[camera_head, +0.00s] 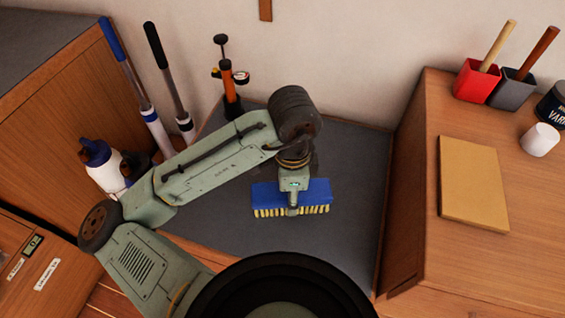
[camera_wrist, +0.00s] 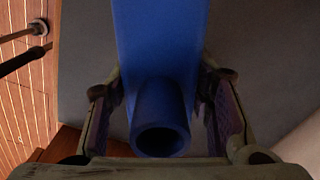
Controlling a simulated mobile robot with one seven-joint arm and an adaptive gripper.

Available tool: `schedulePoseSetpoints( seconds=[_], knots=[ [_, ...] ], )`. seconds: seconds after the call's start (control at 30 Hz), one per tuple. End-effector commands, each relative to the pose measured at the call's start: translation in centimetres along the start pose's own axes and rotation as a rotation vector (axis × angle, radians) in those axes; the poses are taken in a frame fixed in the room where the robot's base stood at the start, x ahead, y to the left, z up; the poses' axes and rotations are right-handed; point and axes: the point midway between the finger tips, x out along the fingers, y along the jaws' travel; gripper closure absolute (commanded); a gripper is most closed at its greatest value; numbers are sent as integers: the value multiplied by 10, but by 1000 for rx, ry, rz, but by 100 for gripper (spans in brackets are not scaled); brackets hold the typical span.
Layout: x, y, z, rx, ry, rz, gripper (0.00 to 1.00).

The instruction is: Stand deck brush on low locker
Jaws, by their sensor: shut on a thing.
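The deck brush (camera_head: 318,192) has a blue block with pale yellow bristles pointing down. My gripper (camera_head: 292,205) is shut on it from above, near the middle of the block. The brush is over the grey top of the low locker (camera_head: 345,235), bristles near that surface; I cannot tell whether they touch it. In the wrist view the blue brush (camera_wrist: 160,45) runs between the two fingers, with its round hollow socket (camera_wrist: 160,125) facing the camera. The bristles are hidden there.
An orange hand pump (camera_head: 229,85) stands at the locker's back left. Two long-handled tools and white bottles (camera_head: 104,170) stand left. A taller wooden cabinet at right holds a tan board (camera_head: 472,185), red (camera_head: 475,82) and grey holders, and a white cup. Locker top around the brush is clear.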

Motion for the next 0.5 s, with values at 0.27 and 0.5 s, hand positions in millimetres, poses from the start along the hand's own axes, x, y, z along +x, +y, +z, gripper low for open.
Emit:
schedulePoseSetpoints(
  seconds=[0.27, 0.5],
  knots=[
    [6, -57, 10, -6, -3, -3, 79],
    [16, -72, 12, -6, -2, -1, 79]
  ],
)
